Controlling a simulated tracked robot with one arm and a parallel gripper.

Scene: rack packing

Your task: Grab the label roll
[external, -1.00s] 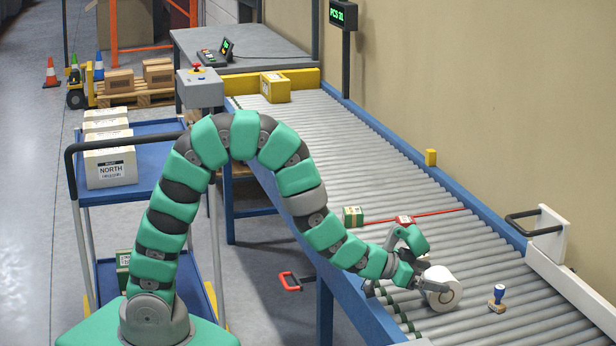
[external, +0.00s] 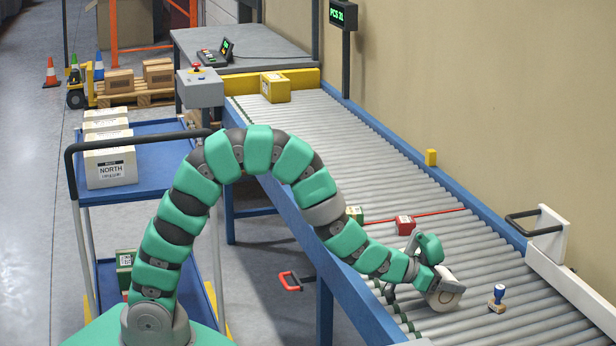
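The white label roll (external: 449,298) lies on the grey roller conveyor, its round end with a dark core facing the camera. My gripper (external: 443,287) is at the roll, over its upper left side, and covers much of it. The grey fingers overlap the roll in the picture. Their gap is hidden, so I cannot tell whether they grip it or only stand around it.
A blue-handled stamp (external: 497,298) stands just right of the roll. A red box (external: 405,225) and a green-and-tan box (external: 354,215) sit behind, near a red line (external: 440,214). A white guard with a dark handle (external: 548,238) lines the right side. The conveyor beyond is mostly clear.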

